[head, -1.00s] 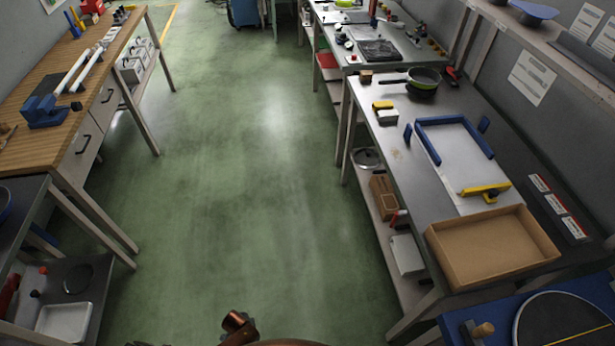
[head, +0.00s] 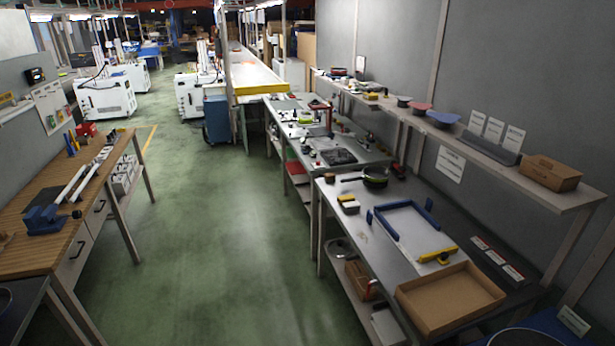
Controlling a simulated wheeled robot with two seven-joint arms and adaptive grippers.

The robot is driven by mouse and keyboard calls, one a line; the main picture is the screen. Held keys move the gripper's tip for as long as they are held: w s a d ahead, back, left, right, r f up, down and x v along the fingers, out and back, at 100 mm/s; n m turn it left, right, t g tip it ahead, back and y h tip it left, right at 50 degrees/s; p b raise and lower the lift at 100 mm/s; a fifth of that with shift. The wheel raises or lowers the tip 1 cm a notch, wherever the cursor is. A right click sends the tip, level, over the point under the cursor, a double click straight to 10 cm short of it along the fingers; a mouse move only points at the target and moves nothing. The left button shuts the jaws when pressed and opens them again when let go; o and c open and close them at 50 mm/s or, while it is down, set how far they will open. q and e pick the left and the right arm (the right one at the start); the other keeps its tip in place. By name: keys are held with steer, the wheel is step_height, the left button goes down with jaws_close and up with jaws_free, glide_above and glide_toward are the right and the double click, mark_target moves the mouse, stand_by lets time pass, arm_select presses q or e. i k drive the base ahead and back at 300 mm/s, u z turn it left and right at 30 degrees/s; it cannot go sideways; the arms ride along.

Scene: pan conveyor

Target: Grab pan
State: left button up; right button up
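A dark pan (head: 374,177) with a green rim sits on the metal workbench (head: 352,240) at the right, near its far end. Its dark handle (head: 351,179) points left. No gripper of mine shows in the head view, and nothing touches the pan.
An open cardboard box (head: 450,297) and a blue-and-yellow fixture (head: 395,220) stand nearer on the same bench. A wall shelf (head: 480,152) runs above it with a brown box (head: 551,173). A wooden bench (head: 60,205) stands left. The green floor (head: 215,230) between is clear.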

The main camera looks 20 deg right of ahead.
mark_target(373, 174)
steer(key=u, duration=0.25)
steer(key=i, duration=3.2)
steer(key=z, duration=0.3)
steer(key=i, duration=1.5)
steer(key=z, duration=1.7)
steer(key=i, duration=1)
steer(key=z, duration=1)
